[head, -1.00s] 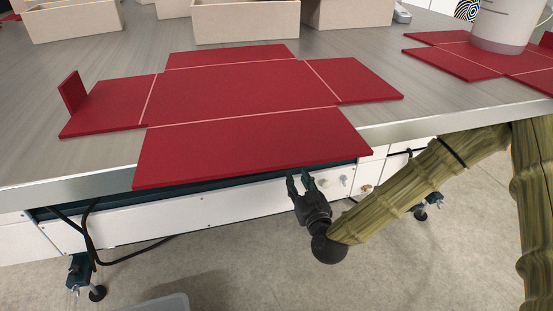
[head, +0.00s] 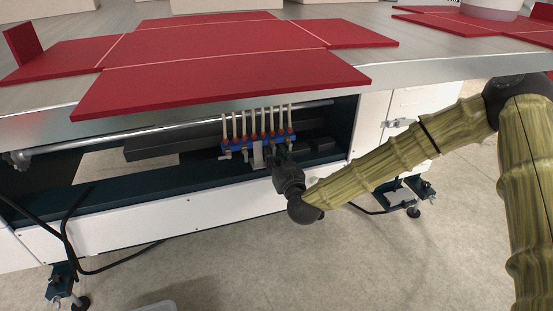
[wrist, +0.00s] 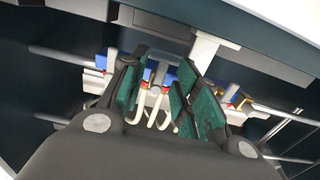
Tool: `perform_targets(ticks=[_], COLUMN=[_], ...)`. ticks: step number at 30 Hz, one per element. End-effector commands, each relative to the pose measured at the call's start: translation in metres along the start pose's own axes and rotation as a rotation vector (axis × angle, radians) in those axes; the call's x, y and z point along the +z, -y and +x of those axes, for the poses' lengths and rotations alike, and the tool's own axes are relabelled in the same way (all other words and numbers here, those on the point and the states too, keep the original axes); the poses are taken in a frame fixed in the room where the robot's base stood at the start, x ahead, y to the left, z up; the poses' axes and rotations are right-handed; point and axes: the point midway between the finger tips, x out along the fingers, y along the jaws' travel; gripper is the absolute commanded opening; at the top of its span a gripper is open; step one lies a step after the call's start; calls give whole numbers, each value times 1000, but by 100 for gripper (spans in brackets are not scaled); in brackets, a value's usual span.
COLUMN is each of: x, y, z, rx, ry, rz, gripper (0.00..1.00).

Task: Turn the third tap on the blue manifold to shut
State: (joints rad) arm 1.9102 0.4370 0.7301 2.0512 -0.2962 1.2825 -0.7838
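The blue manifold (head: 236,146) sits inside the open frame under the table, with a row of red fittings and several pale hoses rising from it. In the wrist view parts of the blue manifold (wrist: 190,73) show behind and beside my fingers. My gripper (head: 276,157) is at the right part of the manifold, seen from the head. In the wrist view my gripper (wrist: 164,62) is open, its green-padded fingers apart. A pale grey tap (wrist: 157,74) shows between the fingers; contact cannot be told. Which tap it is in the row is unclear, since my fingers hide parts of the manifold.
The table edge with a red flat panel (head: 225,84) overhangs the manifold. A dark beam (head: 160,147) and a metal rod (head: 90,143) run beside it. A white lower panel (head: 150,222) is in front. Black cables (head: 68,225) hang at the left.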

Motion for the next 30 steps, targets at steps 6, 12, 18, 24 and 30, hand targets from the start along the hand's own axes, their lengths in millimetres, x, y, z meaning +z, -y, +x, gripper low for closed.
perform_targets(ticks=[6,12,18,24,30], x=[0,0,0,-2,-5], y=[0,0,0,0,3], z=[0,0,0,0,0], rx=[0,0,0,1,0], ry=[0,0,0,0,-1], rz=[0,0,3,42,152], gripper=[29,0,0,0,0])
